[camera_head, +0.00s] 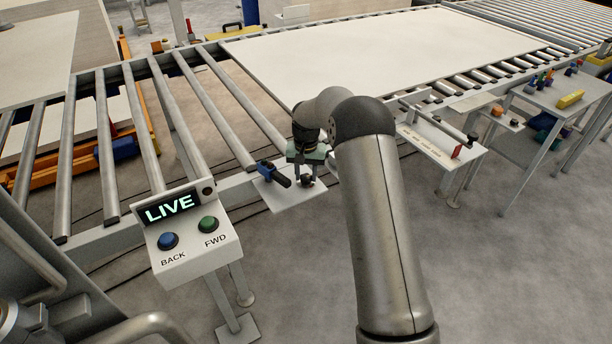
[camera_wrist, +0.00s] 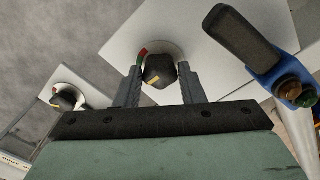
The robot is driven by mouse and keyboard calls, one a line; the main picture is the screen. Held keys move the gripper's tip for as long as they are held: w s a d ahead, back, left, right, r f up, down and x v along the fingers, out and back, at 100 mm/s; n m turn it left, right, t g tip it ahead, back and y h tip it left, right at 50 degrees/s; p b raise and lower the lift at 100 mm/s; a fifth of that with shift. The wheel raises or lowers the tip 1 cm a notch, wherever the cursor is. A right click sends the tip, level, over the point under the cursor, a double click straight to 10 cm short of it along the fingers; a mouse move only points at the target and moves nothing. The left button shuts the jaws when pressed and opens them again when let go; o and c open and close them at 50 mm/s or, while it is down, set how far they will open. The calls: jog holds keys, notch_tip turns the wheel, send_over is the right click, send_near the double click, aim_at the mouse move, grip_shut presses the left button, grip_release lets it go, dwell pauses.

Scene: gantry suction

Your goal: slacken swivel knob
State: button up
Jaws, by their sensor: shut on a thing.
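A black knob (camera_wrist: 158,68) with a yellow mark sits on a round white dial with red and green parts, fixed to a pale plate (camera_wrist: 215,30). My gripper (camera_wrist: 160,75) is shut on this knob, one finger on each side. In the head view, the knob (camera_head: 307,181) shows under my gripper (camera_head: 306,172) on the small plate (camera_head: 285,198) beside the conveyor. No readable label shows whether this is the swivel knob. A second black knob (camera_wrist: 66,97) with a similar dial stands at the left in the wrist view.
A blue clamp with a black handle (camera_head: 273,173) stands close to the left of my gripper. A panel reading LIVE (camera_head: 190,240) has BACK and FWD buttons. A large pale board (camera_head: 390,50) lies on the rollers behind. A side table (camera_head: 570,95) holds small items.

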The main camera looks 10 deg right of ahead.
aim_at(306, 176)
jog(key=shift+n+b, duration=0.5)
jog(key=shift+n, duration=1.2)
jog(key=o, duration=1)
jog(key=shift+r, duration=0.15)
notch_tip(306, 176, up, 17)
jog(key=shift+r+b, duration=0.1)
jog(key=shift+b, duration=0.3)
